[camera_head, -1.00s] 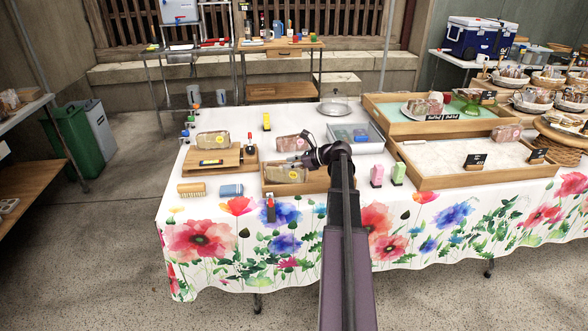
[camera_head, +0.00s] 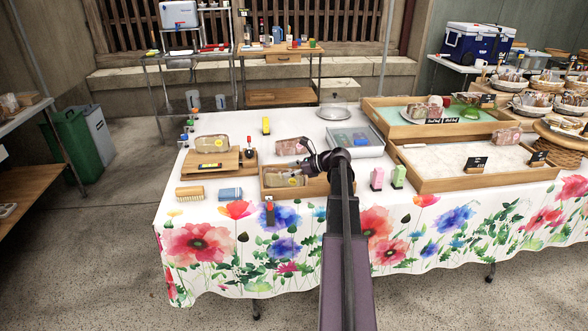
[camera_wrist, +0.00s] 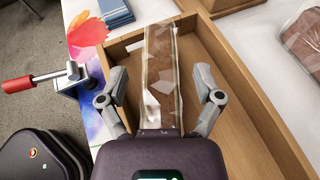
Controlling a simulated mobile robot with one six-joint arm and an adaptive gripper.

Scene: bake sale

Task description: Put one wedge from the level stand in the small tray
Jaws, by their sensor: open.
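A wrapped brown wedge (camera_wrist: 160,48) lies in the small wooden tray (camera_wrist: 240,125) in the wrist view, lengthwise between my fingers. The wooden level stand (camera_head: 228,166) is to the left of the tray, with another wrapped wedge (camera_head: 212,143) on top.
A wrapped piece (camera_head: 292,146) lies just behind the tray. A red-handled clamp (camera_head: 269,213) is at the table's front edge. Pink and green bottles (camera_head: 377,178) stand right of my arm. Large wooden trays (camera_head: 470,181) fill the right.

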